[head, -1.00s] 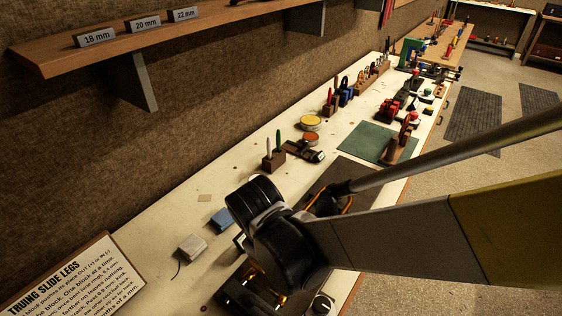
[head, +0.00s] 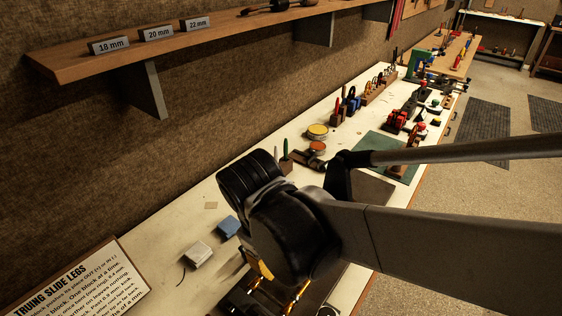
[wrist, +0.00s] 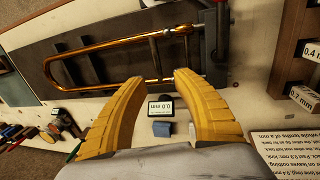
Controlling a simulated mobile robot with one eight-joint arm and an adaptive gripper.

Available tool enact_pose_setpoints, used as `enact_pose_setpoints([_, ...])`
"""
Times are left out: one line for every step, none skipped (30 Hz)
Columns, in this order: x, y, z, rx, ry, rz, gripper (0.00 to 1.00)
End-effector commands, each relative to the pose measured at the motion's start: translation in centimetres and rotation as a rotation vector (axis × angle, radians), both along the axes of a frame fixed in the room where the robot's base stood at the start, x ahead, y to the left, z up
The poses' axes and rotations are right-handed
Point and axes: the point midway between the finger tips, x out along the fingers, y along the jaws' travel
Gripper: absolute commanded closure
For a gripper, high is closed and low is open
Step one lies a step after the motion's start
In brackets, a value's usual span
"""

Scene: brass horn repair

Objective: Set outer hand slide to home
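The brass hand slide (wrist: 110,47), a long U of two tubes with its bow at the left, lies on a dark fixture (wrist: 115,65) across the top of the wrist view. A small part of brass tube (head: 297,297) shows below my arm in the head view. My gripper (wrist: 160,80) has its two yellow fingers spread, with nothing between the tips. The tips appear near the slide's nearer tube; contact cannot be told. In the head view my arm hides most of the gripper and slide. A small display (wrist: 161,106) reads 0.0 mm, upside down.
A blue block (head: 229,226) and a pale box with a cable (head: 198,254) stand on the cream bench (head: 180,232). A sign on truing slide legs (head: 85,285) lies at lower left. Blocks marked 0.4 and 0.7 mm (wrist: 300,93) stand at right in the wrist view.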

Motion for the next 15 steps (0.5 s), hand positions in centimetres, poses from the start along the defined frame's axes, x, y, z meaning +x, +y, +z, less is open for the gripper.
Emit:
enact_pose_setpoints([-0.2, 0.1, 1.0, 0.000, 0.000, 0.001, 0.65])
enact_pose_setpoints([-0.3, 0.1, 1.5, 0.000, 0.000, 0.001, 0.65])
enact_pose_setpoints([-0.4, 0.2, 2.1, 0.000, 0.000, 0.001, 0.65])
enact_pose_setpoints([-0.5, 0.3, 2.5, 0.000, 0.000, 0.001, 0.65])
enact_pose_setpoints([-0.5, 0.3, 2.9, 0.000, 0.000, 0.001, 0.65])
enact_pose_setpoints([-0.6, 0.4, 3.3, 0.000, 0.000, 0.000, 0.65])
enact_pose_setpoints([-0.6, 0.4, 3.5, 0.000, 0.000, 0.000, 0.65])
enact_pose_setpoints([-0.7, 0.4, 3.7, 0.001, 0.001, 0.000, 0.65])
enact_pose_setpoints([-0.7, 0.4, 3.9, 0.001, 0.001, 0.000, 0.65])
enact_pose_setpoints([-0.7, 0.5, 4.0, 0.001, 0.001, 0.000, 0.65])
enact_pose_setpoints([-0.7, 0.5, 4.0, 0.001, 0.001, 0.000, 0.65])
enact_pose_setpoints([-0.7, 0.5, 4.1, 0.001, 0.001, 0.000, 0.65])
enact_pose_setpoints([-0.7, 0.5, 4.1, 0.001, 0.001, 0.000, 0.65])
enact_pose_setpoints([-0.7, 0.5, 4.1, 0.001, 0.001, 0.000, 0.65])
enact_pose_setpoints([-0.7, 0.5, 4.1, 0.001, 0.001, 0.000, 0.65])
